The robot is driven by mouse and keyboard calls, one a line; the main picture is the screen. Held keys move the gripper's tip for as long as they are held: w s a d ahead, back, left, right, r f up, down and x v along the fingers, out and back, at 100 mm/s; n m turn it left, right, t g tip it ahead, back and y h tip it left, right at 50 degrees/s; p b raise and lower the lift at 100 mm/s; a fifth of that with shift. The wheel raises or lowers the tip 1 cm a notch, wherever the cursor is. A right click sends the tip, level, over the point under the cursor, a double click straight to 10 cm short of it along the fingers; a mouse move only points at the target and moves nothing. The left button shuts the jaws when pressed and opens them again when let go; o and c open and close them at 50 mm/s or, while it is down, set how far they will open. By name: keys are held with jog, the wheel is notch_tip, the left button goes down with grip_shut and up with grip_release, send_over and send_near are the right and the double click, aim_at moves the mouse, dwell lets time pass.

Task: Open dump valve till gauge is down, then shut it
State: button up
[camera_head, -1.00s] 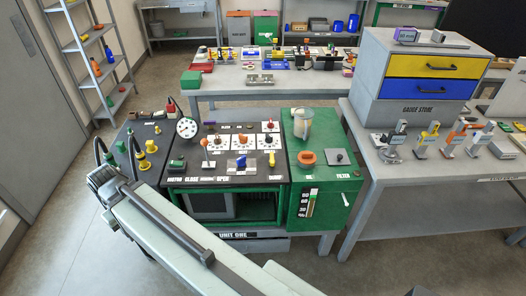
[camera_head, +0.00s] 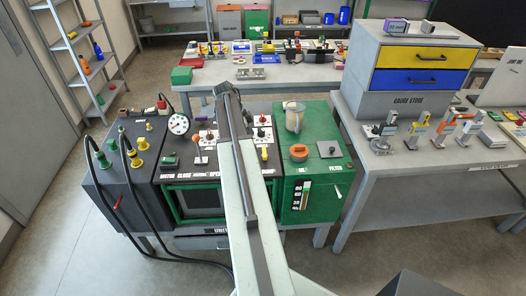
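The cart's dark panel (camera_head: 183,171) carries a white round pressure gauge (camera_head: 178,124) at its left back; its needle is too small to read. A label strip with CLOSE and OPEN (camera_head: 200,177) runs along the panel's front edge. The blue lever behind that label, seen earlier, is now hidden behind my arm. An orange-knobbed lever (camera_head: 198,146) stands left of my arm and a yellow lever (camera_head: 264,153) right of it. My gripper (camera_head: 224,88) is at the arm's far end, over the panel's back side in the picture; its fingers cannot be made out.
A green filter unit (camera_head: 316,165) with a clear cup (camera_head: 294,116) adjoins the panel on the right. Black hoses with green and yellow fittings (camera_head: 136,162) stand left. A grey bench (camera_head: 350,205) with a drawer cabinet (camera_head: 385,75) is further right. Floor is open at left.

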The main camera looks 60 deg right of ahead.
aim_at(265, 151)
jog(key=shift+m, duration=0.5)
jog(key=b+x, duration=0.2)
jog(key=x, duration=0.1)
jog(key=s+b+x, duration=0.1)
jog(key=b+x, duration=0.2)
jog(key=d+b+x, duration=0.1)
jog(key=b+x, duration=0.1)
jog(key=shift+s+d, duration=0.2)
jog(key=shift+s, duration=0.1)
jog(key=shift+r, duration=0.15)
